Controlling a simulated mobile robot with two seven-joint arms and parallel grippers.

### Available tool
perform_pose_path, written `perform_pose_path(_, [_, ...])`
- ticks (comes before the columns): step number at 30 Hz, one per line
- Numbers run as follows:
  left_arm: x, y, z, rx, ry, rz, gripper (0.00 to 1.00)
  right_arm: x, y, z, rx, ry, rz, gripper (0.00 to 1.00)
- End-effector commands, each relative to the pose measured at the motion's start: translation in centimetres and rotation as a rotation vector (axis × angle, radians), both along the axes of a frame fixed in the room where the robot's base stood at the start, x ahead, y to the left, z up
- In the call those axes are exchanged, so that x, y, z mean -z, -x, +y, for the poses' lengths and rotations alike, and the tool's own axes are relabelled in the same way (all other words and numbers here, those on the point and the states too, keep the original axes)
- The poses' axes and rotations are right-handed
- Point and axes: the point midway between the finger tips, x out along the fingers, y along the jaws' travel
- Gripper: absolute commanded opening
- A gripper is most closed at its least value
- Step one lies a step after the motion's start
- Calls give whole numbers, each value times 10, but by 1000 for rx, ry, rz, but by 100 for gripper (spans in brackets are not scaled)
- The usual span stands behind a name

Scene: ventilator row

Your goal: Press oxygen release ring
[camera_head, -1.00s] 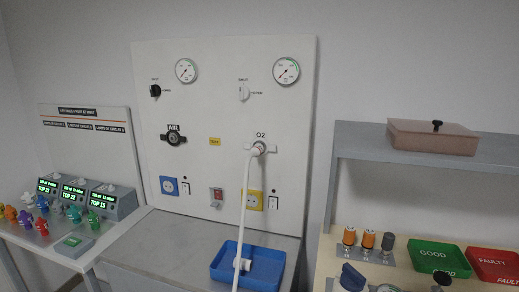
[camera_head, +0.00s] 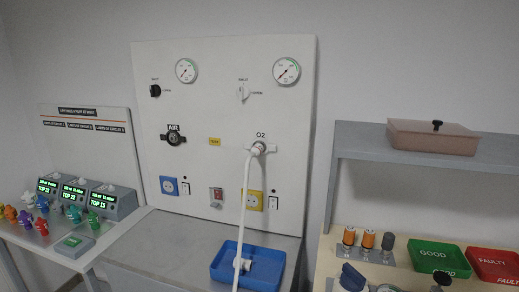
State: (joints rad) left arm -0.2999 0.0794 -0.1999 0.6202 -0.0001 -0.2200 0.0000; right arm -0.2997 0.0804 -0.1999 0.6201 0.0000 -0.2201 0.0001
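The wall panel (camera_head: 215,120) holds an O2 outlet (camera_head: 259,148) at its right, with a light fitting around it and small side tabs. A white hose (camera_head: 243,205) ends in a plug at this outlet and hangs down in front of the panel. The release ring is too small to tell apart from the outlet fitting. A white valve knob (camera_head: 242,92) and a round gauge (camera_head: 286,71) sit above the outlet. Neither of my grippers shows in the view.
A black AIR outlet (camera_head: 173,138) is left of the O2 outlet. A blue tray (camera_head: 222,268) with a white fitting stands on the grey counter (camera_head: 160,240) below. A shelf with a lidded box (camera_head: 432,137), a green GOOD tray (camera_head: 438,257) and a red FAULTY tray (camera_head: 496,264) are at right.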

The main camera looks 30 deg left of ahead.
Motion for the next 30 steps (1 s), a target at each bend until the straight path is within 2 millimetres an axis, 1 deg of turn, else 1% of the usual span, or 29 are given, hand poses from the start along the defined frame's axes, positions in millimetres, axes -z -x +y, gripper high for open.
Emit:
perform_pose_path(8, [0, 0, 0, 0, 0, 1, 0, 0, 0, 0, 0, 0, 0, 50])
perform_pose_path(9, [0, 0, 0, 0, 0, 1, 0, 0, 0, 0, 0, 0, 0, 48])
perform_pose_path(22, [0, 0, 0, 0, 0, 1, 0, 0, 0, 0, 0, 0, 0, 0])
perform_pose_path(30, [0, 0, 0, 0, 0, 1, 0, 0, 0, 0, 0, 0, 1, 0])
